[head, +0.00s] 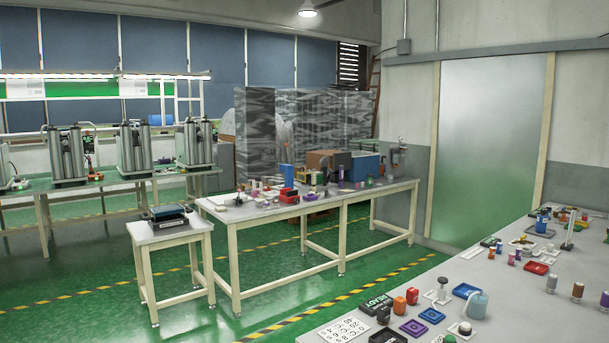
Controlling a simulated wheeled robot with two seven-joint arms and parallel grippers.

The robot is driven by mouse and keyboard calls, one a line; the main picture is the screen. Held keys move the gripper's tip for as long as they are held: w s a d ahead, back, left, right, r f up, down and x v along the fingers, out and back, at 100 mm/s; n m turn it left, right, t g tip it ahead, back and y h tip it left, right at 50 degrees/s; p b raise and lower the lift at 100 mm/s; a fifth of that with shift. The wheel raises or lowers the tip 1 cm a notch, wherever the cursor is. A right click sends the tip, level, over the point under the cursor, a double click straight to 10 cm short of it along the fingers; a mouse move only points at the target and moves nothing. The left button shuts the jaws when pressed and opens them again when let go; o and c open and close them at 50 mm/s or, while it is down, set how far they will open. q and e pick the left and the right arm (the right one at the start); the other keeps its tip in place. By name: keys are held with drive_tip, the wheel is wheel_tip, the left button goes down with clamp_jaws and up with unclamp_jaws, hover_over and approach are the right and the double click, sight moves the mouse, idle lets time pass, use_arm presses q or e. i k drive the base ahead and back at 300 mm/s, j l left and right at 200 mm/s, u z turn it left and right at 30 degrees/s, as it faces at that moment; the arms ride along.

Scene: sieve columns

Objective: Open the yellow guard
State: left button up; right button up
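I cannot make out a yellow guard in the head view. Several grey upright machines with cylindrical bodies stand on a long bench at the left back, among them a left one (66,155), a middle one (134,148) and a right one (196,144). They are far off, and their details are too small to tell. Neither of my grippers is in view.
A long white table (345,208) with many small items stands mid-room. A small stand (170,235) carries a dark flat device (168,215). A cluttered grey table (500,305) fills the lower right. Green floor (85,290) is open at the lower left.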

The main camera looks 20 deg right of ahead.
sight(305, 174)
drive_tip(key=i+u, duration=0.35)
drive_tip(key=i, duration=0.6)
drive_tip(key=i+z, duration=0.1)
drive_tip(key=i, duration=0.5)
drive_tip(key=i+j, duration=0.15)
drive_tip(key=i, duration=0.4)
drive_tip(key=i+j+z, duration=0.15)
drive_tip(key=i, duration=0.45)
drive_tip(key=i+j, duration=0.15)
drive_tip(key=i, duration=0.4)
drive_tip(key=i+l+z, duration=0.2)
drive_tip(key=z, duration=0.2)
drive_tip(key=i+l+z, duration=0.1)
drive_tip(key=i+z, duration=0.9)
drive_tip(key=z, duration=0.2)
drive_tip(key=i+j+z, duration=0.2)
drive_tip(key=z, duration=0.2)
drive_tip(key=i+z, duration=0.5)
drive_tip(key=i, duration=1.65)
drive_tip(key=i+l+u, duration=0.2)
drive_tip(key=i+u, duration=0.2)
drive_tip(key=i, duration=0.25)
drive_tip(key=i+l+u, duration=0.4)
drive_tip(key=i, duration=0.25)
drive_tip(key=i+l+u, duration=0.4)
drive_tip(key=i+l, duration=0.1)
drive_tip(key=i, duration=0.05)
